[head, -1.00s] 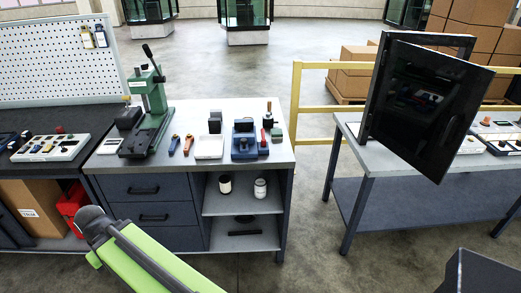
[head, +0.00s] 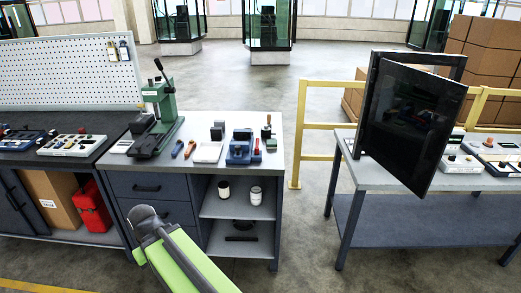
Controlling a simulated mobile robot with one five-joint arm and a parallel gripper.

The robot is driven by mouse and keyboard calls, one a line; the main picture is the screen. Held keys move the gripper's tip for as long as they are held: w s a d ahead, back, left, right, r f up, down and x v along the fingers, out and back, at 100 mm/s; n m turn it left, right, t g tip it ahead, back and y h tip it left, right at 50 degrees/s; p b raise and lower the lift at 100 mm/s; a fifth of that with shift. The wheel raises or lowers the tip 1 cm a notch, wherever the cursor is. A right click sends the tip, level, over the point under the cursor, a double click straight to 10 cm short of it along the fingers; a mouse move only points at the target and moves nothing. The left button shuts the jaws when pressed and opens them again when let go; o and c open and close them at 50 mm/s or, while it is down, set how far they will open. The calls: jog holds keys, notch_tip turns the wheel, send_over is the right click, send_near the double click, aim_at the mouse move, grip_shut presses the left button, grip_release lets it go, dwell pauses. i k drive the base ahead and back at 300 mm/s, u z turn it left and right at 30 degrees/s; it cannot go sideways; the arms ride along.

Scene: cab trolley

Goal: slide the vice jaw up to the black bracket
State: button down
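A small blue vice (head: 239,152) stands on the grey top of the middle bench (head: 199,172), near its right end. Dark parts show on top of the vice, but it is too small to tell the jaw from the black bracket or see the gap between them. My green arm link with its dark rounded joint shows at the bottom, in front of the bench drawers and well short of the vice. My gripper is not in view.
A green press (head: 158,118) stands left on the bench, with small tools and a white tray (head: 207,152) between. Clear floor (head: 308,225) lies between bench and table.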

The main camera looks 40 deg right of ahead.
aim_at(239, 148)
jog(key=z, duration=0.4)
jog(key=i, duration=1)
jog(key=u, duration=0.1)
